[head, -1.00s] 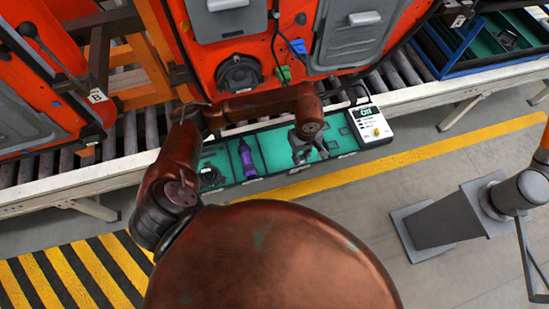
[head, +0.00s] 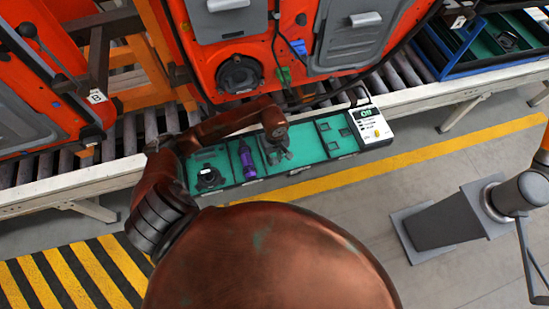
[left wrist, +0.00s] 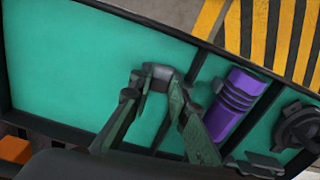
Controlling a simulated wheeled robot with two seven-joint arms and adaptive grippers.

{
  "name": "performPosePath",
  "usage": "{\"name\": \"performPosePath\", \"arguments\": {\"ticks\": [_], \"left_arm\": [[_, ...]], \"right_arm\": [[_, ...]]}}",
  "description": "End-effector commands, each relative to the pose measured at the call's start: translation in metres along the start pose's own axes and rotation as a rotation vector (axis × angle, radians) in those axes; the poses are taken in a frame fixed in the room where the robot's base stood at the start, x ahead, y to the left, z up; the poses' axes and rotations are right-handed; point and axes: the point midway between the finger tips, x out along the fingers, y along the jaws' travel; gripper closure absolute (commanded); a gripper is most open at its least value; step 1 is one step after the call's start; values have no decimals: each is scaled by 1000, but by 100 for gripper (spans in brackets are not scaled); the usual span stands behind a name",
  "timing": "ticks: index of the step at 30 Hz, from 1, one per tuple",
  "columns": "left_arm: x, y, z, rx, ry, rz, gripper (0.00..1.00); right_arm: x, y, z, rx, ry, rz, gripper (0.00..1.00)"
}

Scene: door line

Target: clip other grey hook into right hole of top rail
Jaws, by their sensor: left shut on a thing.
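My left gripper (head: 278,156) is low over the middle compartment of the green-lined tray (head: 310,148). In the left wrist view, the fingertips of this gripper (left wrist: 160,82) are closed on a small grey piece, apparently the grey hook (left wrist: 158,70). The fingers hide part of it, and I cannot tell whether it still touches the tray floor. A purple tool (head: 247,160) lies in the compartment just left of the gripper; it also shows in the left wrist view (left wrist: 238,103). I cannot pick out the top rail or its right hole. My right gripper is not in view.
An orange door (head: 255,45) with a blue clip (head: 298,46) and a green clip (head: 284,76) stands behind the tray, above the roller conveyor (head: 405,68). A white device with a display (head: 371,125) sits at the tray's right end. A dark round part (head: 210,177) lies at its left end.

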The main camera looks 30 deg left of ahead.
Motion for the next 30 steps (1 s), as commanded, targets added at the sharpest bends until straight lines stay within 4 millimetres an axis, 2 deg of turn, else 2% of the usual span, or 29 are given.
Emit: {"name": "performPosePath", "arguments": {"ticks": [5, 6, 13, 26, 30], "left_arm": [[4, 0, -2, -2, 5, 0, 100], [4, 0, -2, -2, 5, -1, 82], [4, 0, -2, -2, 5, 0, 66], [5, 1, -1, -3, 3, 2, 66], [-23, 1, -3, 0, 12, 3, 66]], "right_arm": [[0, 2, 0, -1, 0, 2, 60], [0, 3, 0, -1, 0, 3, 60], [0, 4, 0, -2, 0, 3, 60], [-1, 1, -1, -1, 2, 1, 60], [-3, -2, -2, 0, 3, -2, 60]]}}
